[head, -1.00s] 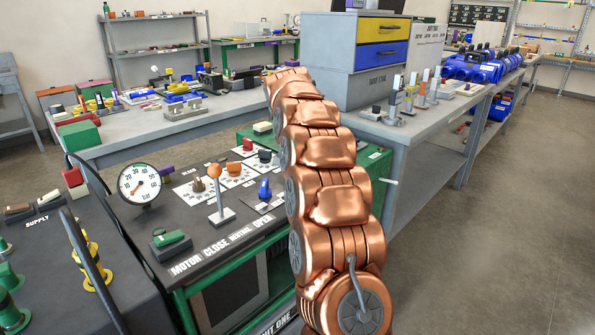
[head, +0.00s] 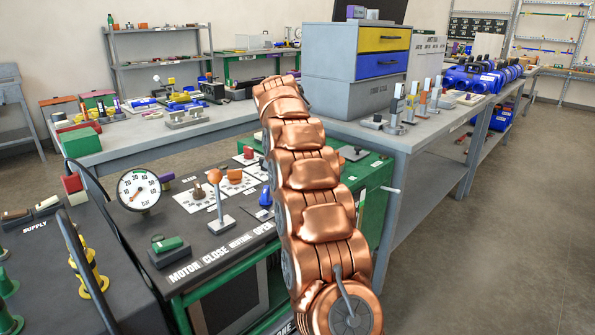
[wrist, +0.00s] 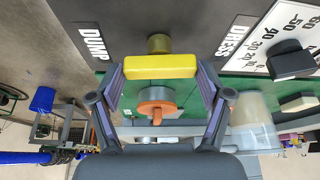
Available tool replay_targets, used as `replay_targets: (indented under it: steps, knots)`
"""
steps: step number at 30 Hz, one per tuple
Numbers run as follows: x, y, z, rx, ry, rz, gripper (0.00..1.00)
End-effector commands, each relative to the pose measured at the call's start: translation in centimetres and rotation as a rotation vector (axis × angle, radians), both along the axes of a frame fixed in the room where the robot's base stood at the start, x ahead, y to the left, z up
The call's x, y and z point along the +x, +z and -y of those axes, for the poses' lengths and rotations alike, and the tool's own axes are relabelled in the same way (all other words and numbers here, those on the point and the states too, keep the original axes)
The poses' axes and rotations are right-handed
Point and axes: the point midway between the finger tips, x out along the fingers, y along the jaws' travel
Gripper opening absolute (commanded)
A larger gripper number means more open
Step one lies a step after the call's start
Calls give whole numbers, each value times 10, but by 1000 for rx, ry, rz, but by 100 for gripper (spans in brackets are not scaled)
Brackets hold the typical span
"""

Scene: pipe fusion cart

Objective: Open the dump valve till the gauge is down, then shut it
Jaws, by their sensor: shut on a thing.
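In the wrist view, the dump valve's yellow bar handle (wrist: 160,66) lies crosswise in front of a dark panel, beside the upside-down word DUMP (wrist: 92,43). My gripper (wrist: 161,78) is shut on this handle, with one finger at each end of it. In the head view, my copper-coloured arm hides both the gripper and the valve. The round white gauge (head: 138,189) stands at the left of the cart. Its thin needle seems to point to the lower left, at the low end of the scale; I cannot read the exact value.
An orange-knobbed lever (head: 217,195) stands on the cart's panel beside my arm. An orange round part (wrist: 157,103) sits just beyond the yellow handle. Grey benches (head: 395,140) with drawers and tools stand behind. The floor at the right is clear.

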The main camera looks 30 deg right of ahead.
Motion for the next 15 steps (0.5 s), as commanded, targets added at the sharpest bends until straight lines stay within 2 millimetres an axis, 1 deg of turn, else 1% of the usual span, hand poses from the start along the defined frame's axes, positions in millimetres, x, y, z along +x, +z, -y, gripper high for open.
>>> replay_targets:
  steps: [3, 4, 9, 10, 15]
  knots:
    - [0, 0, 1, -1, -1, 2, 43]
    - [0, 0, 1, -1, -1, 2, 80]
    - [0, 0, 1, -1, -1, 2, 98]
    - [0, 0, 1, -2, 0, 2, 100]
    - [0, 0, 0, -1, 0, 1, 100]
